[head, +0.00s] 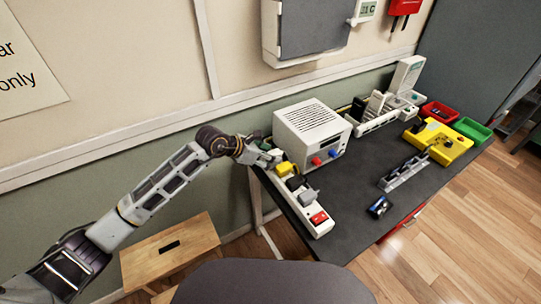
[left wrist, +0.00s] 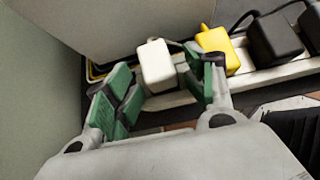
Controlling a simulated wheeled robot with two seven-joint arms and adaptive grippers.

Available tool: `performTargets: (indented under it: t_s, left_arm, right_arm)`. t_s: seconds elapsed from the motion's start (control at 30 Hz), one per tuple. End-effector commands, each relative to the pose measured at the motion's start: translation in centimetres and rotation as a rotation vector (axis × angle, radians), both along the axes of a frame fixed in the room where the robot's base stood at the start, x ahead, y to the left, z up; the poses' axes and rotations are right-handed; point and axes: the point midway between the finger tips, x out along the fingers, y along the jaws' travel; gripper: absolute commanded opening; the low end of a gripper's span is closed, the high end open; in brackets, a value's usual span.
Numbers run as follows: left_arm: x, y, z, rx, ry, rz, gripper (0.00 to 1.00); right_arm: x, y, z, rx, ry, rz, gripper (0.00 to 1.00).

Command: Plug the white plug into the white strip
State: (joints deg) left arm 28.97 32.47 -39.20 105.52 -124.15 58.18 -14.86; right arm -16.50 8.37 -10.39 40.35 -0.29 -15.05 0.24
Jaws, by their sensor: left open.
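The white strip (head: 325,229) lies along the table's left edge, with a red switch at its near end. It also shows in the left wrist view (left wrist: 262,77). The white plug (left wrist: 157,65) stands at the strip's far end, beside the yellow plug (left wrist: 217,45). Whether its pins are fully in the socket is hidden. My left gripper (left wrist: 165,92) is open, its green-padded fingers on either side of the white plug; contact is unclear. In the head view my left gripper (head: 268,156) is over the strip's far end. My right gripper is not in view.
A black plug (left wrist: 274,38) and a grey plug (head: 308,196) sit farther along the strip. A white box device (head: 312,122) stands close behind it. A dark blue item (head: 379,206) and a grey rack (head: 404,173) lie to the right. The middle table is mostly clear.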

Motion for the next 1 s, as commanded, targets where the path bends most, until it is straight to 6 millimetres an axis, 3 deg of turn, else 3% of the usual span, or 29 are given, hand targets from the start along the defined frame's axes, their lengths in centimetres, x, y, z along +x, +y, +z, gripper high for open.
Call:
performTargets:
  t_s: [0.6,1.0]
  left_arm:
    - [-2.3,3.3,4.1,-0.006,-0.007,-0.001,0.55]
    - [-2.9,4.0,5.1,-0.008,-0.008,-0.002,0.55]
  right_arm:
    - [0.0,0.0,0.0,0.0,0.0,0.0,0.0]
    - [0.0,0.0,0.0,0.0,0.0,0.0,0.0]
